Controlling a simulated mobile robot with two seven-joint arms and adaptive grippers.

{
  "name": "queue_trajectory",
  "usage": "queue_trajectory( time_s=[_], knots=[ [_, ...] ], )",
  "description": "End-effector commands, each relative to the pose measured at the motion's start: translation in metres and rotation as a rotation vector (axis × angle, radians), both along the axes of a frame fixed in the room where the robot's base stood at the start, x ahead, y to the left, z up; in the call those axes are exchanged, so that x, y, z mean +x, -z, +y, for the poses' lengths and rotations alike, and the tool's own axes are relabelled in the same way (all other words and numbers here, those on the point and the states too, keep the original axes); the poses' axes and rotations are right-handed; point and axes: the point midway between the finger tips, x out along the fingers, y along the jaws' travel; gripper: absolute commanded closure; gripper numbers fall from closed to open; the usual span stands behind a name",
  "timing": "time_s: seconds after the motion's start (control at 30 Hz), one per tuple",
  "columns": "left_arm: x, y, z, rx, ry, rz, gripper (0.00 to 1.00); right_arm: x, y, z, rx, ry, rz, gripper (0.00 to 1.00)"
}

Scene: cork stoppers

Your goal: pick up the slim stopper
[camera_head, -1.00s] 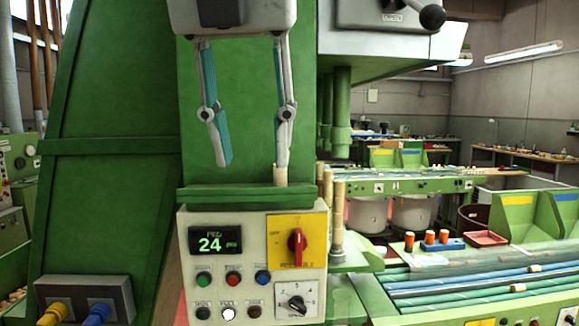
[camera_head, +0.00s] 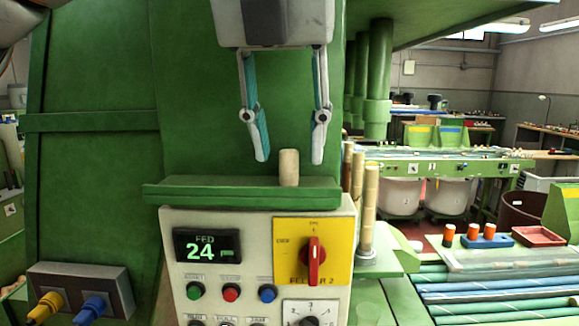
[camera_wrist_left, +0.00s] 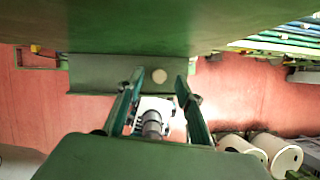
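One pale tan cork stopper (camera_head: 289,168) stands upright on the green ledge (camera_head: 230,192) above the control panel. My left gripper (camera_head: 290,158) points down over the ledge, open and empty. In the head view the stopper's top shows between the two fingertips, nearer the right-hand one in height with their tips. In the left wrist view the stopper (camera_wrist_left: 159,76) shows as a round pale end between the open fingers (camera_wrist_left: 160,80). I cannot tell whether a finger touches it. My right gripper is not in view.
Slim wooden posts (camera_head: 368,212) stand just right of the ledge. The control panel (camera_head: 258,262) with a red switch sits below it, and a green machine wall (camera_head: 205,90) rises behind. The ledge left of the stopper is clear.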

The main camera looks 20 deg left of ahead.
Motion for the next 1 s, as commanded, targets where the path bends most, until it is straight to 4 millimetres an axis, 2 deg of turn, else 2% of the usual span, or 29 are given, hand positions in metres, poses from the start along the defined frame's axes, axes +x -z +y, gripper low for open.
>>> queue_trajectory(
  time_s=[0.03, 0.2, 0.47, 0.67, 1.0],
  knots=[
    [0.003, 0.009, 0.002, 0.0, 0.002, 0.004, 0.64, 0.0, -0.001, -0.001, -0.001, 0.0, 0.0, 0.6],
    [0.01, 0.025, 0.003, 0.0, 0.001, 0.002, 0.64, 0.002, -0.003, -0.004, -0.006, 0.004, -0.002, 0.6],
    [0.011, 0.029, 0.003, -0.001, 0.0, 0.0, 0.64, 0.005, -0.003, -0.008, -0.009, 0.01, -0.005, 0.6],
    [0.011, 0.028, 0.003, -0.001, 0.0, 0.0, 0.9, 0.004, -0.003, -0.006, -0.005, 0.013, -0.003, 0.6],
    [0.011, 0.028, 0.002, -0.001, 0.001, 0.0, 0.9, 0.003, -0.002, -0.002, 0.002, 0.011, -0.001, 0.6]
  ],
)
